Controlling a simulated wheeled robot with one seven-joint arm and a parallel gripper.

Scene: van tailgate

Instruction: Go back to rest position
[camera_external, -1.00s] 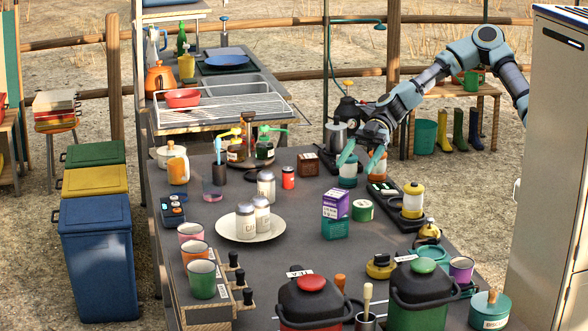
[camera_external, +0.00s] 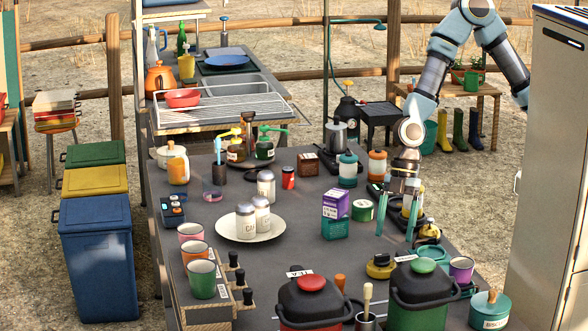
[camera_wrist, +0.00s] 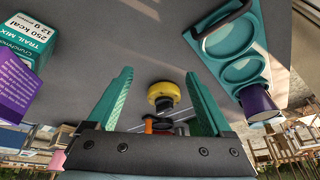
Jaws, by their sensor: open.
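My gripper (camera_external: 396,222) is at the right side of the grey table, fingers pointing down. It is open and empty. In the wrist view, its two green fingers (camera_wrist: 158,82) stand apart, and a round yellow-topped item (camera_wrist: 164,92) shows in the gap beyond them, not held. In the external view, my arm bends above the table and the gripper partly hides the yellow lantern-like items behind it.
A white cabinet (camera_external: 553,170) stands at right.

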